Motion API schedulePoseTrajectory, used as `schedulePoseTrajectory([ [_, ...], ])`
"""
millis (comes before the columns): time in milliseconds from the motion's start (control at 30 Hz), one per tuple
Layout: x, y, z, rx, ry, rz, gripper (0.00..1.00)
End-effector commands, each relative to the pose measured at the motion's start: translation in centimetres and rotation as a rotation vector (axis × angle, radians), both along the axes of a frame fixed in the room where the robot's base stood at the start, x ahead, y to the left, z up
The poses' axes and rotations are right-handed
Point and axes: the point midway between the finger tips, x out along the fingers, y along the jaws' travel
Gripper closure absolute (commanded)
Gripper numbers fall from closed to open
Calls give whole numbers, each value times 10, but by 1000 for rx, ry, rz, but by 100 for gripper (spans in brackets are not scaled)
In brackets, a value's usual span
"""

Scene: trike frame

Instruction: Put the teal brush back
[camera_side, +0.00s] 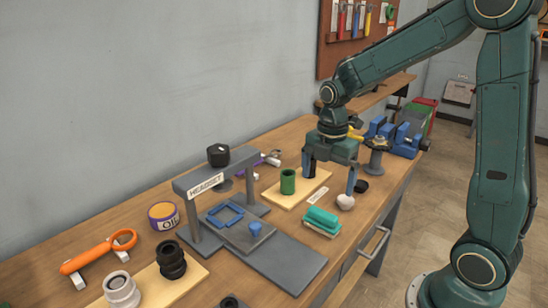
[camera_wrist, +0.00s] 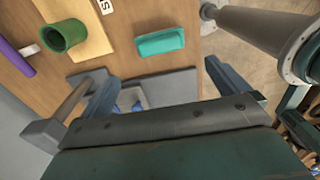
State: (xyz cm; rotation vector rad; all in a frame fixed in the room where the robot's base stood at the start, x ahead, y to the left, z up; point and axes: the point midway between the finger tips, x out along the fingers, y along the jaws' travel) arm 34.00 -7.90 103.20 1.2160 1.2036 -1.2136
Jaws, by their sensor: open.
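The teal brush (camera_side: 322,219) lies on the wooden bench beside the grey fixture's base, near the front edge. It has a rounded teal top over a pale lower part. In the wrist view the brush (camera_wrist: 160,41) shows whole, beyond the fingertips and apart from them. My gripper (camera_side: 331,184) is open and empty, above the bench and farther back than the brush. Its two fingers also show spread apart in the wrist view (camera_wrist: 165,82). No empty place for the brush can be made out with certainty.
A grey HEADSET stand (camera_side: 206,184) with a blue frame (camera_side: 225,214) stands left of the brush. A wooden board (camera_side: 310,183) holds a green cup (camera_side: 288,182). A white round object (camera_side: 346,202) lies close to my gripper. Blue vise (camera_side: 404,141) is behind.

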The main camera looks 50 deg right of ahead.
Motion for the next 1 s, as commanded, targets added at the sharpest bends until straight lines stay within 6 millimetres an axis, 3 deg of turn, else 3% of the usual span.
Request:
schedulePoseTrajectory([
  [367, -22, 19, 37, -5, -88, -257, 0],
  [700, -69, 47, 82, 59, -234, -716, 0],
  [1000, -116, 66, 105, 191, -337, -1122, 0],
])
